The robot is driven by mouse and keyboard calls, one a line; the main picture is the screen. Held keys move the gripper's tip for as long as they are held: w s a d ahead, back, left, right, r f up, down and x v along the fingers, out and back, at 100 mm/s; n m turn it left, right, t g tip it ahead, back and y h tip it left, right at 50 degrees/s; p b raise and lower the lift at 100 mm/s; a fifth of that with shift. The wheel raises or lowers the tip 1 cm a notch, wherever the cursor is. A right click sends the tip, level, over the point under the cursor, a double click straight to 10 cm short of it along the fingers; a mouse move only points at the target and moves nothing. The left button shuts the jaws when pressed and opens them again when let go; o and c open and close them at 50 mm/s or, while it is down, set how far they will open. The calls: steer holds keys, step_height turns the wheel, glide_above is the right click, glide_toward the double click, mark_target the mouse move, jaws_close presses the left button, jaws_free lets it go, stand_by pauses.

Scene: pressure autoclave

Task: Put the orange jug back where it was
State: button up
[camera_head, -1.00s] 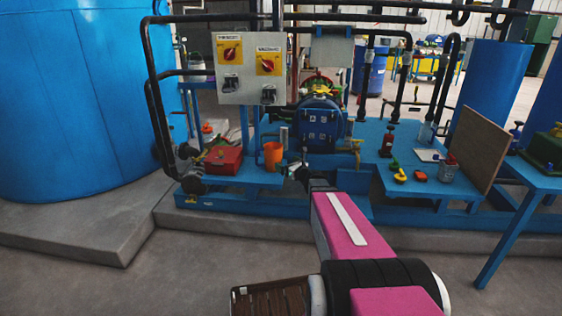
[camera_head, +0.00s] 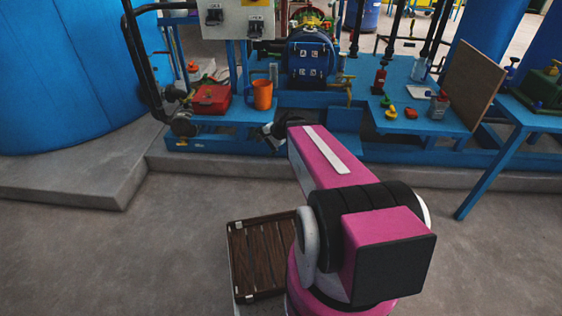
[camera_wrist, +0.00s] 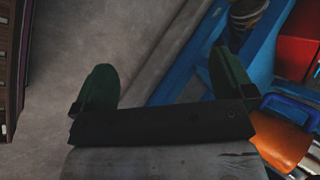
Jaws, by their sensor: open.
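The orange jug (camera_head: 262,95) stands upright on the blue platform (camera_head: 236,117), near its front edge and just right of a red box (camera_head: 211,99). In the wrist view the jug (camera_wrist: 283,143) shows at the lower right, outside my jaws and partly cut off. My gripper (camera_head: 272,135) is low in front of the platform edge, below the jug and apart from it; my arm partly hides it in the head view. In the wrist view my gripper (camera_wrist: 162,80) is open, its dark green fingers wide apart with only floor and blue frame beyond them.
A valve and pump unit (camera_head: 312,58) stands behind the jug, with a brass tap (camera_head: 342,88) to its right. Small coloured items and a brown board (camera_head: 474,85) are farther right. A slatted brown wooden piece (camera_head: 262,258) lies beside my arm. The concrete floor in front is open.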

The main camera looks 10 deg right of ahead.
steer(key=s+d+f+n+g+h, duration=0.1)
steer(key=s+d+n+g+h, duration=0.3)
steer(key=s+n+h, duration=0.3)
steer(key=shift+s+d+f+n, duration=0.4)
steer(key=shift+s+d+n, duration=0.3)
steer(key=shift+s+n, duration=0.65)
steer(key=shift+s, duration=0.15)
